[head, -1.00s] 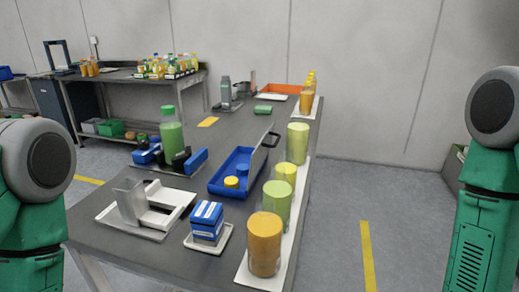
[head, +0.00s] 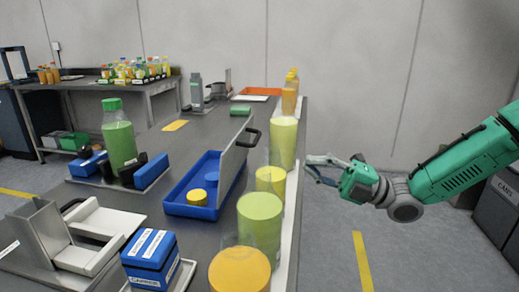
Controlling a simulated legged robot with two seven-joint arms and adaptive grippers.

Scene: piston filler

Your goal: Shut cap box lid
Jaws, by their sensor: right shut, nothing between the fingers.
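The blue cap box (head: 178,206) sits on the grey table with its inside showing. A yellow cap (head: 197,197) and a blue round piece (head: 212,175) lie in it. Its grey lid (head: 234,156) stands tilted up along the right side of the box, with a black handle (head: 252,138) near its far top. My right gripper (head: 308,167) is shut and empty, off the table's right edge, to the right of the lid and apart from it. My left gripper is out of view.
Jars of yellow (head: 284,143), green (head: 260,218) and orange (head: 240,270) stand in a row on a white strip between box and gripper. A green bottle (head: 118,140) and blue labelled boxes (head: 150,262) stand left and in front.

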